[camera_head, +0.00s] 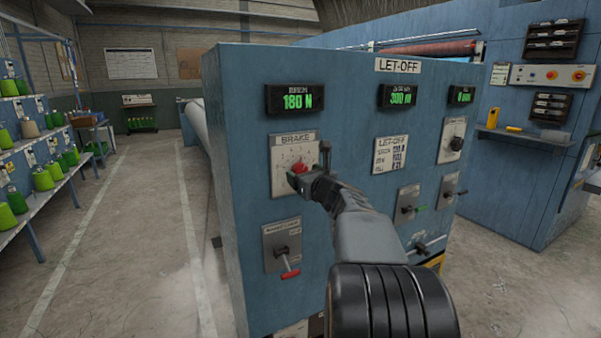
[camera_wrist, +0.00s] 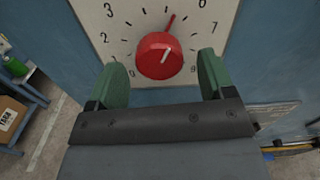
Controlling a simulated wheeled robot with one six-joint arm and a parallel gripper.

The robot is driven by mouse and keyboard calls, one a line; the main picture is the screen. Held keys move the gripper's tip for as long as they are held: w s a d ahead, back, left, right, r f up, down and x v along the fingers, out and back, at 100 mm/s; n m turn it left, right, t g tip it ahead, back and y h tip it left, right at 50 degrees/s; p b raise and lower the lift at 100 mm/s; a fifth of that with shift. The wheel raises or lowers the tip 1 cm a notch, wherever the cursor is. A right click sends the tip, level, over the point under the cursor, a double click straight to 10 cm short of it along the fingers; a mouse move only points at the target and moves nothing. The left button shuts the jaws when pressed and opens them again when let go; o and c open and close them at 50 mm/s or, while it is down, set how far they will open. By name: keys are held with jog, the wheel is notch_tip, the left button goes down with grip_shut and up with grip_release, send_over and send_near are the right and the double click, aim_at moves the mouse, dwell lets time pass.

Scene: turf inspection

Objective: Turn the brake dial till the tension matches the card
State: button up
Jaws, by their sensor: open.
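The red brake dial (camera_wrist: 157,58) sits on a pale numbered plate, also seen in the head view (camera_head: 281,178) under the word BRAKE. Its red pointer aims up and slightly right in the wrist view. My gripper (camera_wrist: 161,66) is open, its green fingers on either side of the dial with gaps visible. In the head view my gripper (camera_head: 311,166) partly covers the plate. The display (camera_head: 295,99) above the dial reads 180 N. The white LET-OFF card (camera_head: 390,154) is to its right; its small figures are not clearly legible.
The blue cabinet also bears a red-handled lever (camera_head: 288,262) below the dial, a second display (camera_head: 401,96) and a black knob (camera_head: 456,144) at right. Shelves of green cones (camera_head: 45,178) line the left. The aisle floor (camera_head: 130,240) is clear.

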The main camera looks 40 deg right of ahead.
jog(key=shift+w+d, duration=0.15)
jog(key=shift+w, duration=1.1)
jog(key=shift+c, duration=0.3)
jog(key=c, duration=0.9)
jog(key=shift+o, duration=0.2)
jog(key=shift+n+b, duration=0.3)
